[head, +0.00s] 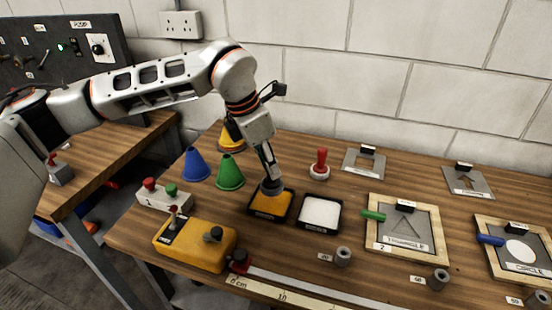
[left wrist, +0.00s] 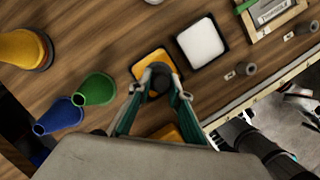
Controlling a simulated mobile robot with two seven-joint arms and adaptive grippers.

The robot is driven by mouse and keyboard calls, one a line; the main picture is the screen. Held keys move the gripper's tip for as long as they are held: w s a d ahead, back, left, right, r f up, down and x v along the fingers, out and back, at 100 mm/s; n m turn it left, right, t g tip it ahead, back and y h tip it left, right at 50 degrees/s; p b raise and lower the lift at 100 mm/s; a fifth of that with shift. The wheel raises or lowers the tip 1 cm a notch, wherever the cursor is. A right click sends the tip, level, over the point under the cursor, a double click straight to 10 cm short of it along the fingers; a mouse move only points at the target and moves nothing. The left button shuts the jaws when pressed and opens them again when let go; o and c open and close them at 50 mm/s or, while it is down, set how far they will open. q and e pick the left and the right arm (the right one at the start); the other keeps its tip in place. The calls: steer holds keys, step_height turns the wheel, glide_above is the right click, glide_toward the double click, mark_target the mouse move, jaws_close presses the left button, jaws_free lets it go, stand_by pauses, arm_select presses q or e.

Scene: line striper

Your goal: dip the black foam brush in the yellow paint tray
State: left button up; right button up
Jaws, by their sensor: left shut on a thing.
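My left gripper (head: 269,172) is shut on the dark foam brush (head: 272,187), and its fingers point down. The brush is over the yellow paint tray (head: 268,205), a black-rimmed square with yellow paint. Its lower end overlaps the paint in the picture; I cannot tell whether it touches. In the left wrist view the brush (left wrist: 160,78) sits between the two fingertips, with the yellow tray (left wrist: 145,66) behind it.
A white paint tray (head: 320,213) lies just right of the yellow one. Green (head: 230,172), blue (head: 195,164) and yellow cones stand left and behind. A red-handled stamp (head: 320,164) stands behind. A yellow box (head: 195,246) and a ruler rail (head: 310,289) are in front. Stencil frames (head: 404,228) lie right.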

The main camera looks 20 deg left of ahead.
mark_target(269, 181)
arm_select(q)
steer(key=shift+a+f+b, duration=0.1)
steer(key=shift+f+b, duration=0.4)
steer(key=shift+f, duration=0.3)
steer(key=shift+f+b, duration=0.8)
steer(key=shift+f, duration=0.45)
steer(key=shift+f, duration=0.35)
stand_by(0.4)
steer(key=shift+r+p, duration=1.45)
steer(key=shift+r, duration=0.85)
